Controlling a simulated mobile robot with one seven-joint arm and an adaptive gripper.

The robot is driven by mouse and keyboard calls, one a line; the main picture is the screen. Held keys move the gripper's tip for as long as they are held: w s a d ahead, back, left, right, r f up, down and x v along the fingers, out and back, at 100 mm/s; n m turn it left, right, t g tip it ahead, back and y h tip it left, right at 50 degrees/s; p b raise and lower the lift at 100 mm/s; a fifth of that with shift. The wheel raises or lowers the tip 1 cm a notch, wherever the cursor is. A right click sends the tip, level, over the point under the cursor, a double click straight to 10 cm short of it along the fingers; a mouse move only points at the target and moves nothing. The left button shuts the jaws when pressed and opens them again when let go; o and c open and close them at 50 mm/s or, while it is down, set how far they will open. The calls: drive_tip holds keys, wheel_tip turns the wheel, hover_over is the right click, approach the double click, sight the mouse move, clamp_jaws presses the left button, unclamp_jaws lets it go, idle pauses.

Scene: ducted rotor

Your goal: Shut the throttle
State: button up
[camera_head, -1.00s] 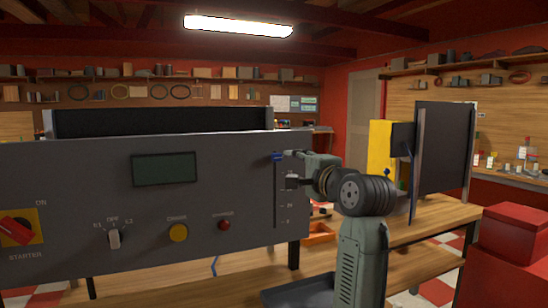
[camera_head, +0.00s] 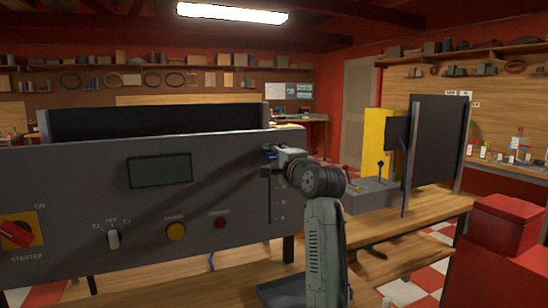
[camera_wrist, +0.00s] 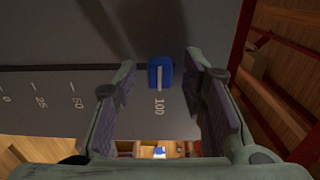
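The throttle is a vertical slot with a blue slider knob (camera_wrist: 160,73) on the grey control panel (camera_head: 70,190). In the wrist view, the knob stands at the 100 mark, at the end of a scale that runs down to 0. My gripper (camera_wrist: 161,80) is open, with one finger on each side of the knob and a visible gap to both. In the head view, my gripper (camera_head: 272,160) is at the top of the slot and partly hides the knob, of which a little blue shows.
The panel also carries a display (camera_head: 160,171), a red starter switch (camera_head: 18,233), a selector, a yellow button (camera_head: 175,231) and a red button (camera_head: 220,222). A grey box (camera_head: 370,196) with levers stands on the bench to the right. A red cabinet (camera_head: 503,222) is at far right.

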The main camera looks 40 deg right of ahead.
drive_tip(key=shift+c, duration=0.2)
clamp_jaws()
idle(0.6)
